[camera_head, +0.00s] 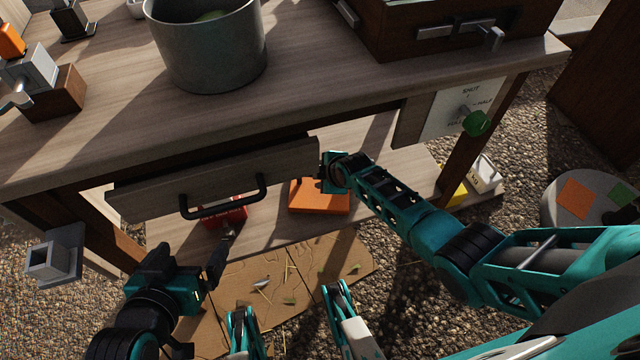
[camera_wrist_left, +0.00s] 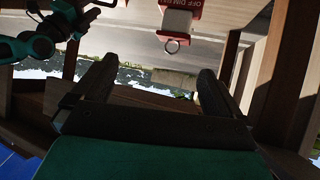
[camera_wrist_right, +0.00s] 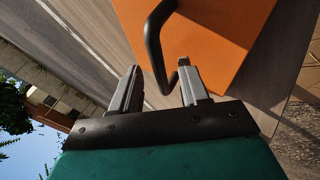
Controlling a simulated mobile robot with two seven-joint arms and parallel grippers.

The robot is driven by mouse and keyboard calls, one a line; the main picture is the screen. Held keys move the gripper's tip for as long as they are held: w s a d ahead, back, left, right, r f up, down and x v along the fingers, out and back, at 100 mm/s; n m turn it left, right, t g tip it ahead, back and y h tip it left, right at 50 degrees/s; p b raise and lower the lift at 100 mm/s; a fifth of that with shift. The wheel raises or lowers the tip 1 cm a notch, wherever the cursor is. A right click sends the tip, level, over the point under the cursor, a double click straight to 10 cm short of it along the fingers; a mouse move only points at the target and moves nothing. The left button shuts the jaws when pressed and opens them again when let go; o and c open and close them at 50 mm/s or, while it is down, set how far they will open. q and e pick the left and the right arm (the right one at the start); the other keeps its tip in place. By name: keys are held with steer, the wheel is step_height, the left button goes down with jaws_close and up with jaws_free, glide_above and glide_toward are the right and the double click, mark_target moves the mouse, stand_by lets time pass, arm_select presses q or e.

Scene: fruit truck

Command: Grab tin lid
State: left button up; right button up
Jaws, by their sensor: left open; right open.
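An orange flat-topped box (camera_head: 320,197), possibly the tin and lid, sits on the lower shelf under the drawer. No separate tin lid is clear. My right gripper (camera_head: 335,172) is just above the box at the drawer's right end, mostly hidden in the head view. In the right wrist view it (camera_wrist_right: 158,82) is open, facing the orange surface (camera_wrist_right: 215,35). A dark bent handle (camera_wrist_right: 155,45) reaches down between its fingertips; I cannot tell whether they touch. My left gripper (camera_head: 190,258) is open and empty in front of the drawer, low over the cardboard.
A drawer (camera_head: 215,178) with a dark handle (camera_head: 225,203) overhangs the shelf. A red box (camera_head: 228,214) lies beneath it. A grey open pot (camera_head: 205,55) stands on the worktop. Cardboard (camera_head: 300,285) lies in front.

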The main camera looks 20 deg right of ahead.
jaws_close()
stand_by(0.4)
steer(key=shift+r, duration=0.1)
